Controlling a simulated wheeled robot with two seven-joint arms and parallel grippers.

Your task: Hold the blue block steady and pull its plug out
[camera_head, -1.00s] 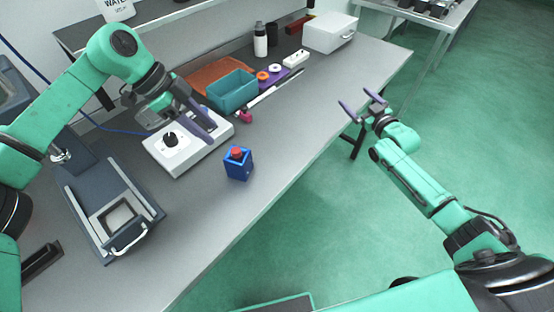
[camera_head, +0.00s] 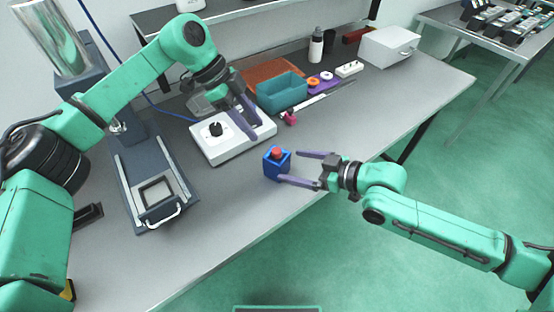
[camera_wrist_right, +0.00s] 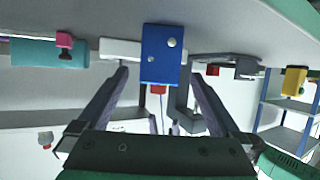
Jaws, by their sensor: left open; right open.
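The blue block (camera_head: 277,168) stands upright on the grey bench near its front edge, with a red plug (camera_head: 277,152) in its top. In the right wrist view the block (camera_wrist_right: 161,50) shows the other way up, with the red plug (camera_wrist_right: 158,89) below it. My right gripper (camera_head: 289,166) is open and empty on the block's right side, its fingers pointing at the block. In the wrist view the block lies between the two finger lines; I see no contact. My left gripper (camera_head: 256,130) is open above the white device, behind and left of the block.
A white device with a black knob (camera_head: 215,129) stands behind the block. A dark press-like fixture (camera_head: 150,185) is at left. A teal bin (camera_head: 282,93), pink piece (camera_head: 290,119), bottle (camera_head: 315,47) and white box (camera_head: 390,46) are farther back. The bench front is clear.

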